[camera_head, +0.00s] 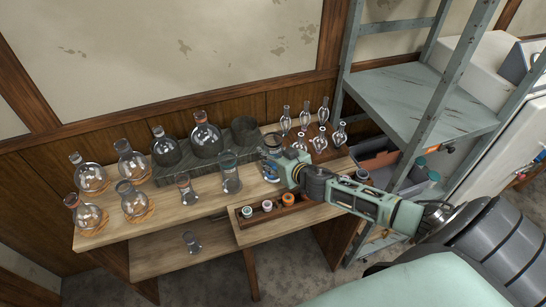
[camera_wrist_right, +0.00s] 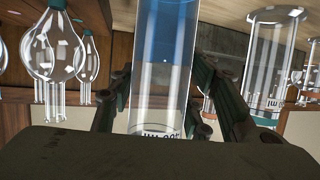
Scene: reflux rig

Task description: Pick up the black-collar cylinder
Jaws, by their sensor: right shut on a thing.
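My right gripper (camera_head: 277,170) reaches in from the right over the wooden bench. It is shut on a clear, graduated cylinder, which I take to be the black-collar cylinder (camera_head: 271,142); its top looks dark in the head view. In the right wrist view the cylinder (camera_wrist_right: 160,85) stands between the two fingers, with a blue part and printed marks. Its collar is hidden there. Whether it touches the bench is hard to tell. A second clear cylinder (camera_head: 230,173) with a teal ring stands to its left; it also shows in the right wrist view (camera_wrist_right: 275,60). My left gripper is not in view.
Round flasks (camera_head: 132,163) stand on cork rings at the left. Pear-shaped flasks (camera_head: 318,141) stand close behind the gripper. A smaller cylinder (camera_head: 186,190) and a wooden tray (camera_head: 271,216) with small jars are in front. A metal shelf (camera_head: 425,98) rises at right.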

